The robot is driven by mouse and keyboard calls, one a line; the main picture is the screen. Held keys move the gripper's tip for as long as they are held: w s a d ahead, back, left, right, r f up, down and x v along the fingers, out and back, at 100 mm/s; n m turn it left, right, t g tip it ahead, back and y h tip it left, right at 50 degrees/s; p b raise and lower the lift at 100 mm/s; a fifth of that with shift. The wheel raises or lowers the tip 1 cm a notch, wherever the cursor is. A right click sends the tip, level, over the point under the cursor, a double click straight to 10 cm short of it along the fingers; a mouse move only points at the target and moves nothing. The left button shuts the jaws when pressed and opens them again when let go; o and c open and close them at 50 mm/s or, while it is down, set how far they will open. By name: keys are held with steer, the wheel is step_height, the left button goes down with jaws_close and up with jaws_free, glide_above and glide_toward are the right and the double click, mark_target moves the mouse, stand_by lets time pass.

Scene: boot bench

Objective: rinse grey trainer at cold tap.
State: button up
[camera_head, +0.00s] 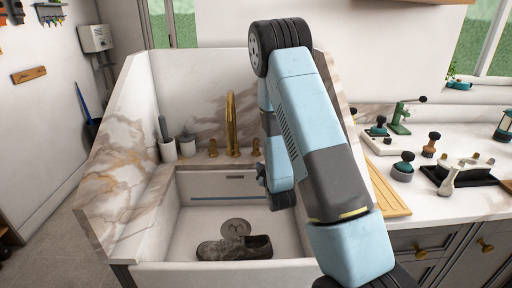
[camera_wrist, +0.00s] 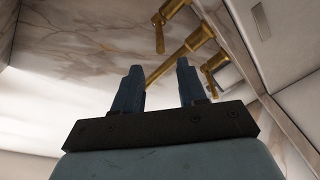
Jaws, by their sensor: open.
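The grey trainer (camera_head: 234,249) lies in the bottom of the white sink (camera_head: 178,232), close to the drain. The gold tap (camera_head: 231,125) stands upright at the back of the sink. A gold handle stands on its left (camera_head: 212,148) and another on its right (camera_head: 256,147); I cannot tell which is cold. No water shows. My gripper (camera_head: 261,177) is above the right part of the sink, just in front of the right handle. In the wrist view my gripper (camera_wrist: 160,82) is open and empty, with the gold spout (camera_wrist: 182,52) beyond its fingers.
Marble walls (camera_head: 110,190) enclose the sink's sides and back. The right counter holds a wooden board (camera_head: 390,195), brushes and a green clamp (camera_head: 401,119). My arm hides part of the sink's right side.

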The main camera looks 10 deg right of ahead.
mark_target(256, 145)
steer(key=w, duration=1.3)
steer(key=shift+w+f, duration=0.15)
steer(key=shift+w, duration=0.25)
steer(key=c, duration=0.7)
steer(key=shift+s, duration=0.1)
jaws_close()
